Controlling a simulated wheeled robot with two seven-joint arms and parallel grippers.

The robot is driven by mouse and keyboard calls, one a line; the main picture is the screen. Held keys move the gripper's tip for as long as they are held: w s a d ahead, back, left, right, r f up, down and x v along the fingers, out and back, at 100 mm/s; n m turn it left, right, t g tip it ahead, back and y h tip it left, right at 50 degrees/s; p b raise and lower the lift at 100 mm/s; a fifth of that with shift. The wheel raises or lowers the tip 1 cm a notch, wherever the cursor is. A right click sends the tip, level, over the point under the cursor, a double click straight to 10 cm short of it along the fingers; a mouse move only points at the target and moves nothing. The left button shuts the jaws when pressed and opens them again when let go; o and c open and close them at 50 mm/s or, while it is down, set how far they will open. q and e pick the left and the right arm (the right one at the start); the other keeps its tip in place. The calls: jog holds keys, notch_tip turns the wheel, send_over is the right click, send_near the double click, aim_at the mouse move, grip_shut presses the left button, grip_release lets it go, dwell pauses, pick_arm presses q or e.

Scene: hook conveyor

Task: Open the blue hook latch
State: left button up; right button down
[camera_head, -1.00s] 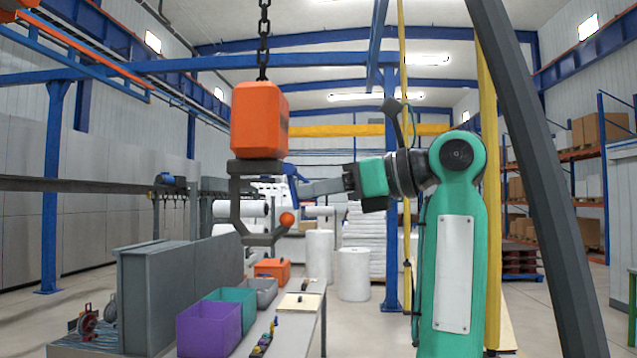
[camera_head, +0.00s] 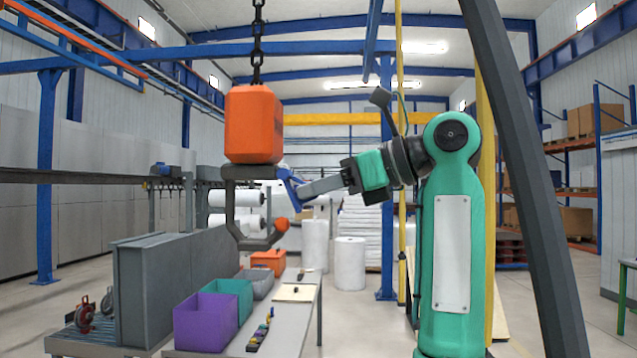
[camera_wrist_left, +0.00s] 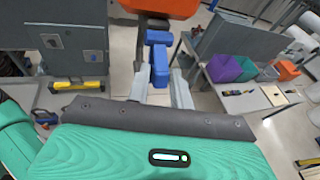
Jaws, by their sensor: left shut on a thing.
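The blue hook latch (camera_head: 291,188) sits at the hook's open side, slanting down to the right, its top near the hook's upper arm. The grey hook (camera_head: 232,205) hangs under an orange block (camera_head: 253,124) on a chain and has an orange tip (camera_head: 281,224). My left gripper (camera_head: 304,191), on the teal arm, reaches the latch from the right and is shut on it. In the left wrist view the blue latch (camera_wrist_left: 160,66) lies between the two grey fingers (camera_wrist_left: 160,88). The exact contact is hidden. My right gripper is not in view.
Below the hook, a table holds a purple bin (camera_head: 206,321), a teal bin (camera_head: 232,294), a grey bin and an orange bin (camera_head: 268,261). A grey cabinet (camera_head: 154,290) stands left of them. The air right of the hook, under my arm, is clear.

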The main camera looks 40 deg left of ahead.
pick_arm(q)
jog(key=shift+w+d+r+t+h+p, duration=0.15)
jog(key=shift+r+t+h+p, duration=0.45)
jog(key=shift+p, duration=0.85)
jog(key=shift+d+r, duration=0.1)
jog(key=shift+r, duration=0.2)
jog(key=shift+r+n+h+p, duration=0.3)
jog(key=shift+r+h+p, duration=0.45)
jog(key=shift+p, duration=0.7)
jog(key=shift+r+t+h+p, duration=0.4)
jog(key=shift+r+h+p, duration=0.2)
jog(key=shift+p, duration=3.05)
jog(key=shift+c, duration=0.2)
